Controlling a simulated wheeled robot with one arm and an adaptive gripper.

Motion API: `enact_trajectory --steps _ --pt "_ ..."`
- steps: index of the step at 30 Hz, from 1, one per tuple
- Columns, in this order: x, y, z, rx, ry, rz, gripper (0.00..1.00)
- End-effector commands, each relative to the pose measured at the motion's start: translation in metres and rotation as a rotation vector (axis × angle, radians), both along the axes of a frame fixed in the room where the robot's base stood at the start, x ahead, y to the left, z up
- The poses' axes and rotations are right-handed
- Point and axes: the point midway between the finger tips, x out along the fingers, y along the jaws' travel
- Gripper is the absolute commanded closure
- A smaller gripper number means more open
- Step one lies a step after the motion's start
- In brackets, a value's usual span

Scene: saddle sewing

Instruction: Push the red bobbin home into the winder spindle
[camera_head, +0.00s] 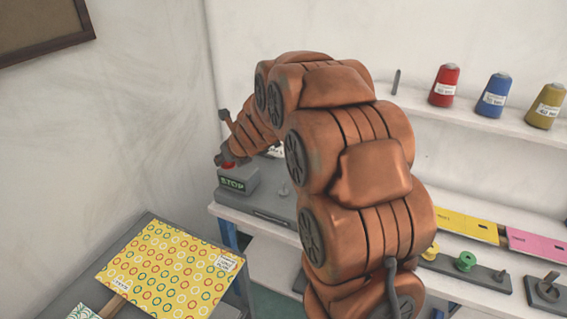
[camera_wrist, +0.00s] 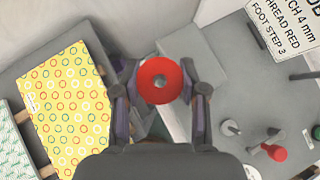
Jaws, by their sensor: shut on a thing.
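The red bobbin (camera_wrist: 146,92) is held between the two fingers of my gripper (camera_wrist: 160,90), its round flange facing the wrist camera. In the head view, a bit of red bobbin (camera_head: 228,164) shows at my gripper (camera_head: 226,160), which appears above or just in front of the grey box with a green STOP display (camera_head: 233,185). A small upright peg (camera_head: 284,188) stands on the grey machine base to the right of the box. The wrist view shows a peg (camera_wrist: 230,128) on the grey surface, apart from the bobbin. I cannot tell which peg is the winder spindle.
A red-tipped part (camera_wrist: 274,152) and an instruction card (camera_wrist: 285,30) are at the right in the wrist view. A ring-patterned yellow panel (camera_head: 170,268) lies at lower left. Green (camera_head: 465,261) and yellow (camera_head: 431,252) bobbins sit on a rack. Thread cones (camera_head: 445,87) stand on the shelf.

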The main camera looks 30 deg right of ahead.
Motion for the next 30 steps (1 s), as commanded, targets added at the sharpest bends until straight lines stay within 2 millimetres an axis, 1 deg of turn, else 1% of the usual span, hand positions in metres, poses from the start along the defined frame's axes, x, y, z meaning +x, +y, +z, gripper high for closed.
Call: enact_trajectory --steps 1,2,5,7,9,12,15,18,21,30 --pt "-0.001 -0.015 -0.003 -0.001 -0.001 0.003 0.99" --pt "-0.002 -0.022 -0.003 0.0 0.0 0.013 0.99" --pt "-0.007 -0.049 -0.005 0.002 -0.001 0.04 0.99" --pt "-0.014 -0.07 -0.007 0.002 -0.003 0.065 0.99" --pt "-0.023 -0.09 -0.01 0.002 -0.003 0.093 0.99" --pt "-0.04 -0.114 -0.016 0.0 -0.002 0.13 0.99" --pt "-0.055 -0.13 -0.021 0.001 -0.002 0.159 0.99" --pt "-0.066 -0.141 -0.024 0.0 -0.001 0.179 0.99" --pt "-0.072 -0.144 -0.026 0.0 -0.001 0.192 0.99" --pt "-0.073 -0.145 -0.026 0.0 -0.001 0.196 0.99"
